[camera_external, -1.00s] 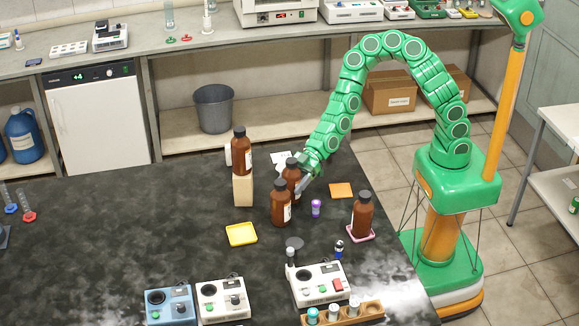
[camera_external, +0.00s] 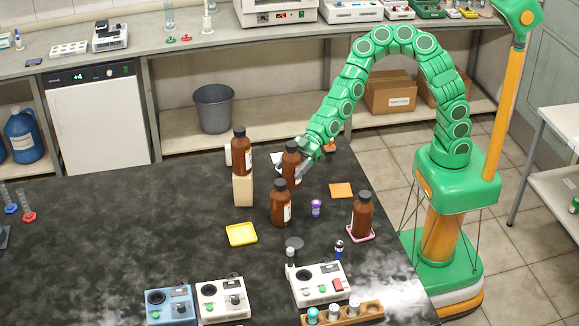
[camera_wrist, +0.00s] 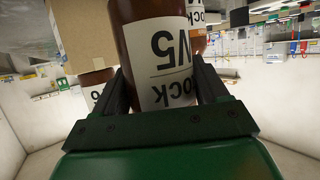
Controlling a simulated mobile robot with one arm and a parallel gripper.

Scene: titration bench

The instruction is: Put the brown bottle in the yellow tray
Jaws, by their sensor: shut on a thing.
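My gripper (camera_external: 299,170) is shut on a brown bottle (camera_external: 291,161) with a dark cap and white label, held upright above the bench. In the wrist view the bottle (camera_wrist: 150,40) fills the space between the fingers, and its label appears upside down. A second brown bottle (camera_external: 281,205) stands on the bench just in front of the held one. A third (camera_external: 240,155) stands on a wooden block (camera_external: 243,190) to the left. Another (camera_external: 362,217) stands on a pink tray (camera_external: 351,237) at the right. The yellow tray (camera_external: 241,234) is empty, left of the front bottle.
An orange tray (camera_external: 341,190) and a purple-capped vial (camera_external: 316,208) lie right of the bottles. A grey disc (camera_external: 294,243), a white device (camera_external: 320,283) and a vial rack (camera_external: 345,314) are nearer the front. The bench's left part is largely clear.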

